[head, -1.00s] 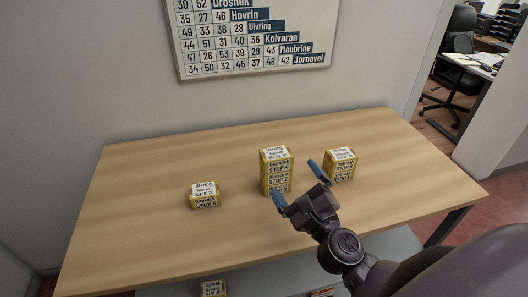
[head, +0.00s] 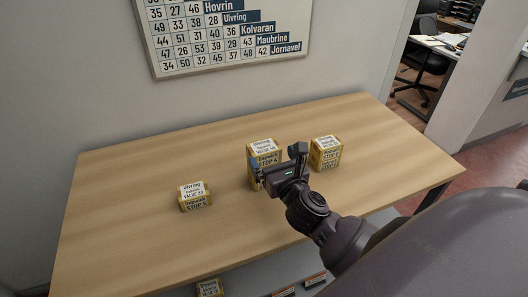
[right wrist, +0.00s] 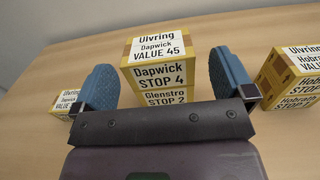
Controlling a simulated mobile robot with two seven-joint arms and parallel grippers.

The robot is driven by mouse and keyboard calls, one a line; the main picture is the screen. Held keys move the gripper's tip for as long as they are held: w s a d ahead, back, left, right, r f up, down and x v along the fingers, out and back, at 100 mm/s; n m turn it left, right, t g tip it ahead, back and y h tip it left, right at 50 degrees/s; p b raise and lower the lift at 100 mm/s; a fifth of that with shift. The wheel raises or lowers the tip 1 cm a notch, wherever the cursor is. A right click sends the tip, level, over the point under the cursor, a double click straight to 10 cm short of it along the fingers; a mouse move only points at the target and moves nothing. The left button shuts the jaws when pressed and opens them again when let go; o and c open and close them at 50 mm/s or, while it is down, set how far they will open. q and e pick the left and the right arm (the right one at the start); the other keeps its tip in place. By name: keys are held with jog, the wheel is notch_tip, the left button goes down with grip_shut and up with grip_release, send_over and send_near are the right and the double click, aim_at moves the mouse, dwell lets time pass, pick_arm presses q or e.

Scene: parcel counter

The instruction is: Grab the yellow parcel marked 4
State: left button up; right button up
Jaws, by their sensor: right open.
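The yellow parcel marked STOP 4 (head: 262,146) is the top box of the middle stack on the table. In the right wrist view it (right wrist: 158,62) shows a white top label reading Ulvring, Dapwick, VALUE 45, and sits on a box marked Glenstro STOP 2 (right wrist: 166,97). My right gripper (head: 277,160) is open in front of the stack, partly hiding its front in the head view. In the right wrist view its blue fingers (right wrist: 164,80) appear either side of the stack, with nothing held. Whether they touch it I cannot tell. My left gripper is not in view.
A single yellow parcel (head: 195,196) lies left of the stack. The wooden table (head: 125,220) is otherwise clear. More parcels (head: 209,288) show below its front edge. A number board (head: 220,40) hangs behind.

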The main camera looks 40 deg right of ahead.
aim_at(268, 154)
jog(key=shift+a+x, duration=0.2)
jog(key=shift+x, duration=2.45)
jog(key=shift+f, duration=0.1)
jog(key=c, duration=0.8)
